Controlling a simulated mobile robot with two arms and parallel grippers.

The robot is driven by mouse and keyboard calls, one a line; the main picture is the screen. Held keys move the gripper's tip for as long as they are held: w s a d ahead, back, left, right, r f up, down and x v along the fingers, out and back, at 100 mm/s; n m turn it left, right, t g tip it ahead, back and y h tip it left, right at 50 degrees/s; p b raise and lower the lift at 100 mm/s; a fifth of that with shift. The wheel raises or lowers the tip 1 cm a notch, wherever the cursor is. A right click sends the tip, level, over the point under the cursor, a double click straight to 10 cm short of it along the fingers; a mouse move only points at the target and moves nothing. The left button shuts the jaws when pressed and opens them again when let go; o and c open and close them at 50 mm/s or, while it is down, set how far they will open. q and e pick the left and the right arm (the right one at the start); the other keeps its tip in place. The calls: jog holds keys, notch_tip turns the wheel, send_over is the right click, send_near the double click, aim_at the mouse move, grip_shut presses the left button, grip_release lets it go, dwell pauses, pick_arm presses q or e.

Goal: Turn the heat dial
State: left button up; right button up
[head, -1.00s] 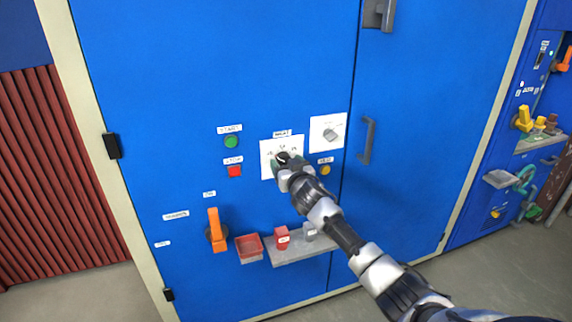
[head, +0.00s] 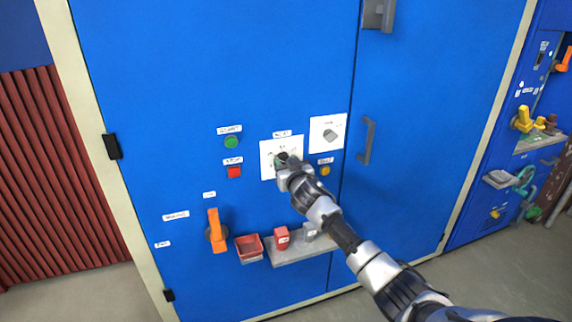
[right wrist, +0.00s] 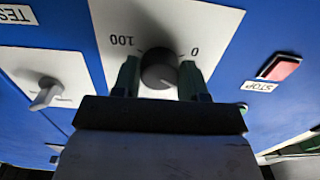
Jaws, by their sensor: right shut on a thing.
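The heat dial (right wrist: 159,70) is a round dark knob on a white plate marked 0 and 100 in the right wrist view. In the head view its white plate (head: 267,149) is on the blue cabinet, and the dial (head: 282,157) is partly hidden by my right gripper (head: 287,162). In the right wrist view my right gripper (right wrist: 158,76) has one green finger on each side of the knob, shut on it. The dial's pointer cannot be made out. My left gripper is not in view.
A second plate with a grey switch (head: 330,134) is just right of the dial. A green button (head: 231,142) and a red stop button (head: 234,171) are to the left. Below are an orange handle (head: 216,232), a red tray (head: 249,246) and a grey shelf (head: 290,252).

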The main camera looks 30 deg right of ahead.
jog(key=shift+n, duration=0.3)
jog(key=n+p, duration=0.2)
jog(key=n, duration=0.9)
jog(key=shift+d, duration=0.1)
dwell(0.4)
jog(key=o, duration=0.9)
jog(key=v, duration=1.1)
jog(key=shift+d, duration=0.1)
